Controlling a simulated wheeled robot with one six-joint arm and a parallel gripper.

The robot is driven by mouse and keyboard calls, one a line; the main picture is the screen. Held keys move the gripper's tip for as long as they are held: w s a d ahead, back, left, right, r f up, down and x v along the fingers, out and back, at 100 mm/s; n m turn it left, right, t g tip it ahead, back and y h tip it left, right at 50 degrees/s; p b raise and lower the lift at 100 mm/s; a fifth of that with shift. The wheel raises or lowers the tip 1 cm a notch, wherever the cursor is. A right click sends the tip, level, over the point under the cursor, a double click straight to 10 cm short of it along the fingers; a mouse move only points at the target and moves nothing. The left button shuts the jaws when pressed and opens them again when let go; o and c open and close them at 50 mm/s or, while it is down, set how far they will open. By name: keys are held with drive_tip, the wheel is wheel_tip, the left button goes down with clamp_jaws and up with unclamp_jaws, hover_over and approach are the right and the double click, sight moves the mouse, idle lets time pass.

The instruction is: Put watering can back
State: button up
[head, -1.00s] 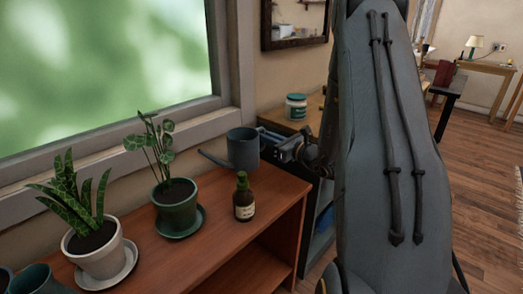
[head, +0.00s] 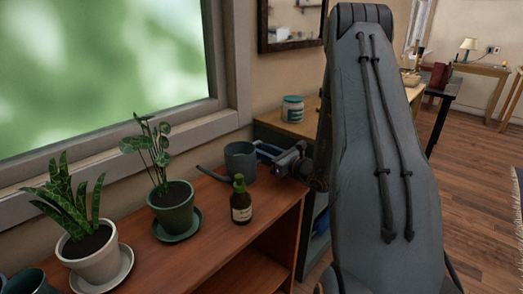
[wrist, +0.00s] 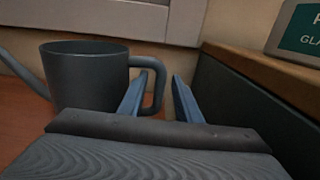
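The dark grey watering can (head: 240,162) stands upright on the wooden shelf top (head: 208,262), near its far right end, spout to the left. In the wrist view, the can (wrist: 85,80) fills the left side with its handle toward my gripper (wrist: 159,75). The blue fingers are apart, with the handle's outer bar between them and a gap on the right finger's side. In the head view, my gripper (head: 263,151) reaches the can from the right. Any contact of the left finger with the handle is unclear.
A brown bottle (head: 241,205) stands just in front of the can. A plant in a green pot (head: 172,208) and one in a white pot (head: 94,257) stand further left. A labelled jar (head: 292,110) sits on the desk behind. The window wall borders the shelf.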

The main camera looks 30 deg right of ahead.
drive_tip(key=shift+r, duration=0.1)
drive_tip(key=shift+s+d, duration=0.1)
drive_tip(key=v, duration=1.1)
drive_tip(key=shift+s+d+r, duration=0.1)
drive_tip(key=shift+s, duration=0.25)
